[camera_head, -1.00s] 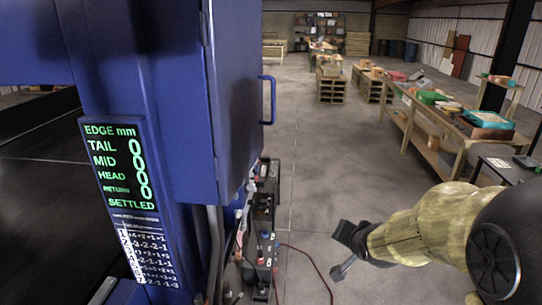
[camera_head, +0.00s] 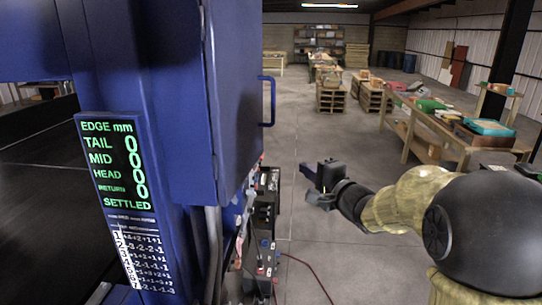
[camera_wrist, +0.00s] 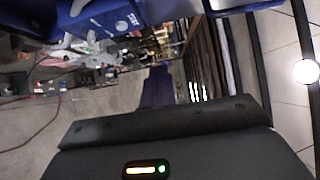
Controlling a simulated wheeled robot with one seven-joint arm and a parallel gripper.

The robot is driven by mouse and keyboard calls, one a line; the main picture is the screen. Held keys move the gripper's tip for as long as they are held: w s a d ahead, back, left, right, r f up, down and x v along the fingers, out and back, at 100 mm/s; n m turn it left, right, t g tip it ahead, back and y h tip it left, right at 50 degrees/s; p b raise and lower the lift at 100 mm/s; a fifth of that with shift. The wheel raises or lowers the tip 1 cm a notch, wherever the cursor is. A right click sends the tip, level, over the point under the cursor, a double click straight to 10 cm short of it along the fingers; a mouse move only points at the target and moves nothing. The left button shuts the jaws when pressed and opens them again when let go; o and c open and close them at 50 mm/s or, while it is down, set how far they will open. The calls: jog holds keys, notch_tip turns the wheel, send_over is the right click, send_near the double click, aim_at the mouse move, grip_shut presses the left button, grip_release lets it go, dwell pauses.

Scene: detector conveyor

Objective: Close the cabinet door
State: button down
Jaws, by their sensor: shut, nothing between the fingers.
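The blue cabinet (camera_head: 185,100) stands at the left of the head view. Its door (camera_head: 235,90) is the tall blue panel on its right side, with a blue loop handle (camera_head: 272,101) at the far edge. Any gap between door and cabinet cannot be made out from this angle. My gripper (camera_head: 308,172) is shut and empty, to the right of the handle and lower in the picture, apart from the door. In the wrist view the dark gripper housing fills the bottom, and its fingertips are not distinct.
Black equipment with cables (camera_head: 262,230) stands below the door, and a red cable (camera_head: 312,272) lies on the floor. A wooden workbench (camera_head: 440,128) with goods is at the right, pallets (camera_head: 331,100) farther back. Open concrete floor lies between.

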jog(key=s+a+p+x, duration=0.1)
jog(key=p+x, duration=0.5)
jog(key=x, duration=0.7)
jog(key=shift+s+a, duration=0.35)
jog(key=shift+a, duration=0.25)
